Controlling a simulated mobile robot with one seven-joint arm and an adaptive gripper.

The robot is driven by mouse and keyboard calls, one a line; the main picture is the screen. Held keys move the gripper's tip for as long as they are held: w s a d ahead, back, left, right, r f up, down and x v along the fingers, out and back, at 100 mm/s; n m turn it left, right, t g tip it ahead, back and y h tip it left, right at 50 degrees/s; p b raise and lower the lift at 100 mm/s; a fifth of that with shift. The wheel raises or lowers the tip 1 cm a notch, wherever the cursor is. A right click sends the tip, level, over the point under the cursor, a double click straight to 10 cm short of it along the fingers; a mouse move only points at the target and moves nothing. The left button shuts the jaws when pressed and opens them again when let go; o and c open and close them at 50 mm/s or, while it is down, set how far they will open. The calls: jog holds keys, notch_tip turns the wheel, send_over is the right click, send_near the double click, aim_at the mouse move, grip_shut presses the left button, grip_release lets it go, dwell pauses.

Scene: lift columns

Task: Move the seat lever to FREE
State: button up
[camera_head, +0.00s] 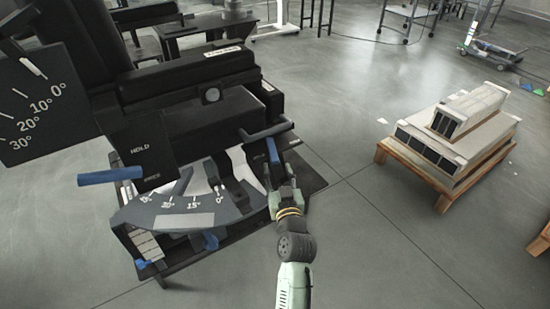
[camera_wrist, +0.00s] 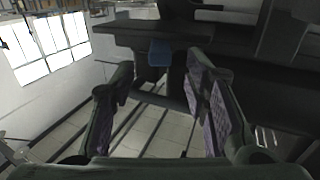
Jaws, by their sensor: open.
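A dark plate (camera_head: 149,150) on the chair-like machine reads HOLD, with a smaller word below it that is hard to read. A blue handle (camera_head: 110,177) sticks out to the left beside this plate. Another blue lever end (camera_head: 272,150) is on the machine's right side, under a dark armrest-like bar. I cannot tell for sure which is the seat lever. My gripper (camera_head: 281,178) is open just in front of the right blue end. In the wrist view, a blue piece (camera_wrist: 160,52) lies ahead, between the open fingers and apart from them.
A curved angle scale (camera_head: 187,215) and a dark angle dial (camera_head: 38,105) belong to the machine. The dark bar (camera_wrist: 150,30) spans above the blue piece. A wooden pallet with pale boxes (camera_head: 450,140) stands at right. Open floor lies between.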

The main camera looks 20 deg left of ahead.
aim_at(276, 163)
jog(key=p+x, duration=0.1)
jog(key=x, duration=0.4)
grip_shut()
dwell(0.5)
dwell(0.4)
